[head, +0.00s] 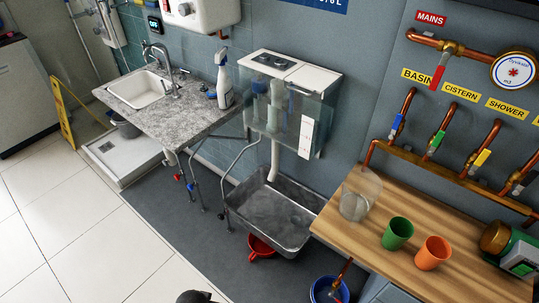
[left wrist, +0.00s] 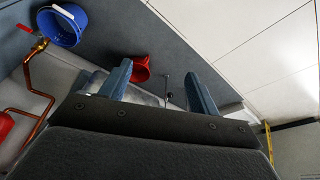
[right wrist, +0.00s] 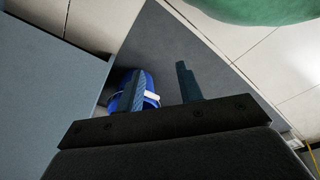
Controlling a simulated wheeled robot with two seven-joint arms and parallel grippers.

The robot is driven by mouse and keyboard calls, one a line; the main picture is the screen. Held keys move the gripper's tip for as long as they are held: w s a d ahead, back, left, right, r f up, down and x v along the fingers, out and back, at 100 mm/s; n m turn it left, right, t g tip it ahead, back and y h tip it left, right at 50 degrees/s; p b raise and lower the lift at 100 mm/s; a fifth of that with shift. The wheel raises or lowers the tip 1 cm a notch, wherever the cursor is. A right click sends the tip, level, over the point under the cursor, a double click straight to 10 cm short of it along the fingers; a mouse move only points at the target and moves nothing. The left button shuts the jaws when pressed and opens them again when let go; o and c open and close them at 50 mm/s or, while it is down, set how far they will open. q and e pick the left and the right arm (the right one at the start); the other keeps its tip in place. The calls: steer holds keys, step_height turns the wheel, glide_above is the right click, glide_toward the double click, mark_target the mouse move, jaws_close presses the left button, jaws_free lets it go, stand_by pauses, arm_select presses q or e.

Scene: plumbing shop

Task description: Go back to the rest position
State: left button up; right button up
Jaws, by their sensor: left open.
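My left gripper (left wrist: 158,82) is open in the left wrist view, its two blue-grey fingers wide apart with nothing between them. Beyond the fingers are a red funnel-like thing (left wrist: 141,68) and the grey floor. My right gripper (right wrist: 160,80) is open in the right wrist view, its fingers apart and empty. A blue bucket (right wrist: 150,88) shows behind its left finger. Neither gripper can be clearly made out in the head view.
A wooden bench (head: 400,255) with a clear jug (head: 358,194), a green cup (head: 397,233) and an orange cup (head: 433,252) stands right. A metal trough (head: 275,213), red container (head: 261,247) and blue bucket (head: 327,290) are on the floor. White tiles (head: 70,240) lie clear left.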

arm_select(q)
steer(key=s+f, duration=0.4)
steer(key=f, duration=1)
steer(key=s+f+g, duration=0.1)
steer(key=s+f, duration=0.3)
steer(key=f, duration=1)
steer(key=shift+s+d+f, duration=0.25)
steer(key=shift+s+f, duration=0.05)
steer(key=shift+s, duration=0.05)
arm_select(e)
steer(key=shift+w+a+r, duration=1)
steer(key=shift+w+r, duration=0.05)
steer(key=shift+w, duration=0.05)
arm_select(q)
steer(key=shift+b, duration=0.3)
arm_select(e)
steer(key=shift+d, duration=0.1)
